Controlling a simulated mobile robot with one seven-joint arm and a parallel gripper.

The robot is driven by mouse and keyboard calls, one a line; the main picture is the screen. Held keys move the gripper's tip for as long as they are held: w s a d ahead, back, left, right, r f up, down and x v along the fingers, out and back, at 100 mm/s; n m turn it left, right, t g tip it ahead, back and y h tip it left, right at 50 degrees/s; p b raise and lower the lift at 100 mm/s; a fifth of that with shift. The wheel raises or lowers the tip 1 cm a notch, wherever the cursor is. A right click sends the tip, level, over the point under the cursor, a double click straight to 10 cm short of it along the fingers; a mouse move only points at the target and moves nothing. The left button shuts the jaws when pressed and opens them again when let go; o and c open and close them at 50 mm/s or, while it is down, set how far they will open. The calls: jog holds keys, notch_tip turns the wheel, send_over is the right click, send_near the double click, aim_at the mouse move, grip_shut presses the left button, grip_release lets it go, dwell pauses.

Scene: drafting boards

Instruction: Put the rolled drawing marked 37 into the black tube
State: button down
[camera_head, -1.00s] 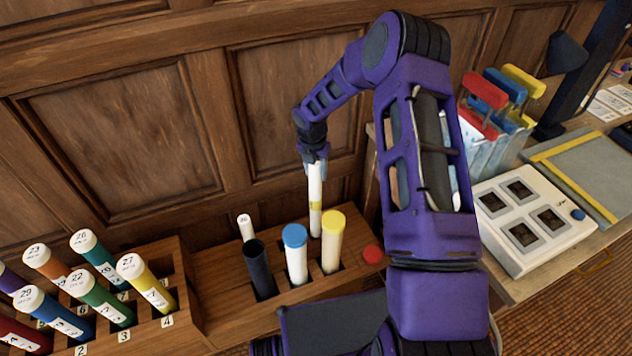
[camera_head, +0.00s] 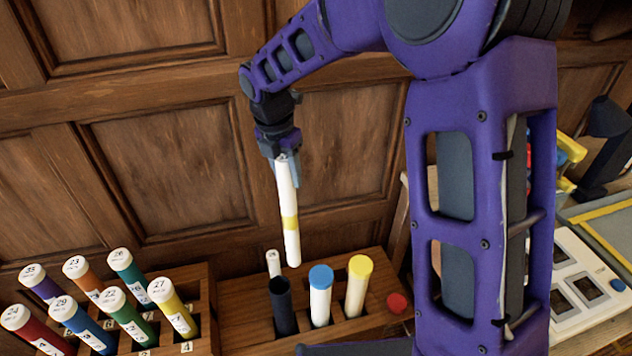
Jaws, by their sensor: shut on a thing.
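My gripper (camera_head: 281,158) is shut on the top end of a white rolled drawing (camera_head: 288,205) with a yellow band. The roll hangs nearly upright, slightly tilted, and its number cannot be read. The black tube (camera_head: 284,312) stands open in the wooden rack, below and slightly left of the roll's lower end. The roll's lower end is in the air above the rack and apart from the tube.
A white roll (camera_head: 274,263) stands behind the black tube. To its right stand a blue-capped white tube (camera_head: 321,295) and a yellow-capped tube (camera_head: 357,287). A red cap (camera_head: 397,303) lies at right. Numbered coloured tubes (camera_head: 128,318) fill the left rack.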

jog(key=s+a+r, duration=0.4)
jog(key=s+r, duration=0.2)
jog(key=s, duration=0.1)
notch_tip(320, 180, down, 21)
jog(key=b, duration=0.9)
jog(key=shift+w+b, duration=0.25)
jog(key=shift+b, duration=0.15)
dwell(0.4)
jog(key=shift+c, duration=1.6)
grip_release()
notch_tip(320, 180, up, 17)
jog(key=s+a+p, duration=0.1)
jog(key=s+p, duration=0.1)
jog(key=p, duration=0.2)
jog(key=shift+a+r, duration=0.15)
jog(key=shift+a, duration=0.05)
